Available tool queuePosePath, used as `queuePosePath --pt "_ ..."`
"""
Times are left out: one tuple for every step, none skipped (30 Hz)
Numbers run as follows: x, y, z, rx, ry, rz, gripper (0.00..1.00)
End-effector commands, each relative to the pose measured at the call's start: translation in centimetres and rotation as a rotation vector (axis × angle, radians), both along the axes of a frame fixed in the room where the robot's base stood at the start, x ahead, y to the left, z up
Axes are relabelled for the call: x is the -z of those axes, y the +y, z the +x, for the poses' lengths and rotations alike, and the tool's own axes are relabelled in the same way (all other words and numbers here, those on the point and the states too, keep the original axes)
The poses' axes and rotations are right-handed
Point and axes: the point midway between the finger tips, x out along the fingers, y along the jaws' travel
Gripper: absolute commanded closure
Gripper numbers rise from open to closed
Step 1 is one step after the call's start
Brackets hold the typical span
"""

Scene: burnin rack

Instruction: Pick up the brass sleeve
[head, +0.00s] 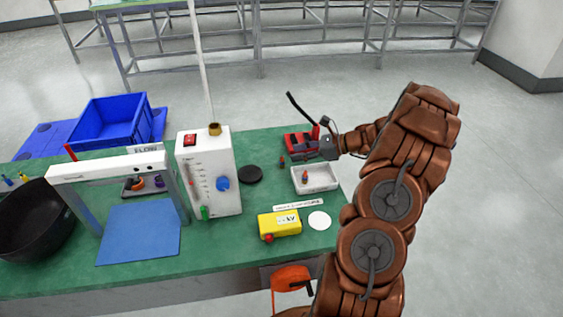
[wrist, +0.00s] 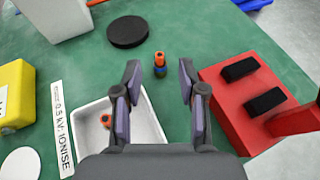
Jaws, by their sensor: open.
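A brass-coloured ring-shaped piece (head: 214,129) sits on top of the white box with the blue knob; it is the only plainly brass thing I see, and it is out of the wrist view. My gripper (head: 318,150) is well to its right, over the table's right part. In the wrist view my gripper (wrist: 158,80) is open, with nothing between its fingers. A small orange piece with a dark blue lower part (wrist: 160,62) stands on the green table just beyond the fingertips. It also shows in the head view (head: 282,161).
A white tray (head: 328,187) holds another small orange piece (wrist: 106,120). A red block with black pads (wrist: 225,80) lies right of my gripper. A black disc (wrist: 128,32), yellow box (head: 279,224) and white box (head: 222,165) stand nearby.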

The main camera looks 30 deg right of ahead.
Motion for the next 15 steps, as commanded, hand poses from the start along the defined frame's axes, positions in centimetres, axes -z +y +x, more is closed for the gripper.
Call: queuePosePath --pt "0.3 0.6 0.4 -0.003 0.004 0.003 0.59" --pt "0.5 0.8 0.6 -0.003 0.004 0.003 0.59" --pt "1.0 1.2 0.9 -0.004 0.006 0.002 0.59" --pt "1.2 1.4 1.2 -0.004 0.006 0.002 0.59" --pt "1.5 1.7 1.5 -0.004 0.006 0.002 0.59" --pt "1.7 2.0 1.8 -0.004 0.006 0.002 0.59" --pt "1.8 2.2 2.1 -0.004 0.006 0.002 0.59" --pt "1.9 2.4 2.2 -0.003 0.005 0.002 0.59" --pt "2.1 2.6 2.4 -0.003 0.005 0.002 0.59" --pt "2.1 2.7 2.5 -0.004 0.004 0.001 0.59" --pt "2.2 2.8 2.6 -0.004 0.004 0.001 0.59" --pt "2.2 2.8 2.7 -0.003 0.003 0.000 0.59" --pt "2.3 2.8 2.7 -0.003 0.003 0.000 0.59" --pt "2.3 2.8 2.7 -0.003 0.003 0.000 0.59" --pt "2.3 2.8 2.7 -0.003 0.002 -0.001 0.59"
